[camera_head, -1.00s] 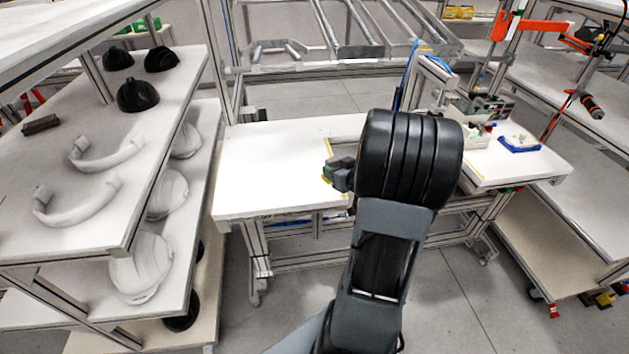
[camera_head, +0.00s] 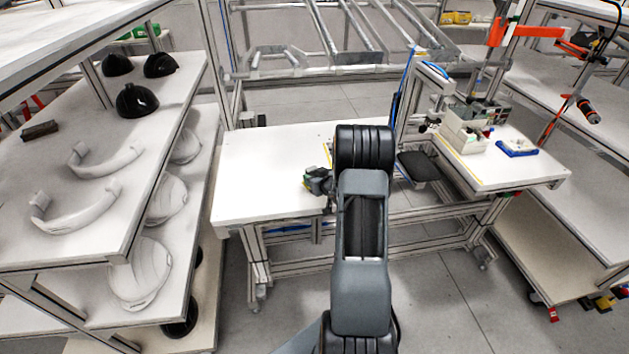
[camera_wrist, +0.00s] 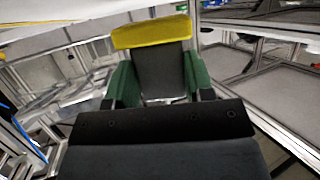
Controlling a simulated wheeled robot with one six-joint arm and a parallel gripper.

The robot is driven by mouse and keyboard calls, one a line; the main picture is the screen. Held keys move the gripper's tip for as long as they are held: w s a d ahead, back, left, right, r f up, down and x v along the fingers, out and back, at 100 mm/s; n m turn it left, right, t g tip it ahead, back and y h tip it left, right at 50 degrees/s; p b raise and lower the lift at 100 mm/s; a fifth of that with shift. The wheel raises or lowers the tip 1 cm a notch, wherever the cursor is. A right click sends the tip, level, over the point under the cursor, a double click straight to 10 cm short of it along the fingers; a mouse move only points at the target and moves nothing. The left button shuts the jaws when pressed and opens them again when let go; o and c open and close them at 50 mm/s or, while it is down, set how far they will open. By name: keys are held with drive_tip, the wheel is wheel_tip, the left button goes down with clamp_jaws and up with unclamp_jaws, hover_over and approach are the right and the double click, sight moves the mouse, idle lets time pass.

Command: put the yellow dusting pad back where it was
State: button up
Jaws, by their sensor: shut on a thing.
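The yellow dusting pad (camera_wrist: 152,33) shows in the wrist view as a yellow strip on top of a dark block-like body between the jaws. My gripper (camera_wrist: 152,82) has green fingers on both sides of that dark body and is shut on the pad. In the head view my gripper (camera_head: 318,181) is in front of the white tabletop, left of my arm. The pad itself can hardly be made out there. How high the gripper is above the table is hard to tell.
The white table (camera_head: 262,165) is bare at left. A left shelf (camera_head: 100,215) holds black shells (camera_head: 137,99) and white curved parts. Metal rails are at the back.

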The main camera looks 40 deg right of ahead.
drive_tip(key=shift+f, duration=0.9)
drive_tip(key=shift+f, duration=0.2)
drive_tip(key=o, duration=1)
drive_tip(key=shift+r, duration=0.15)
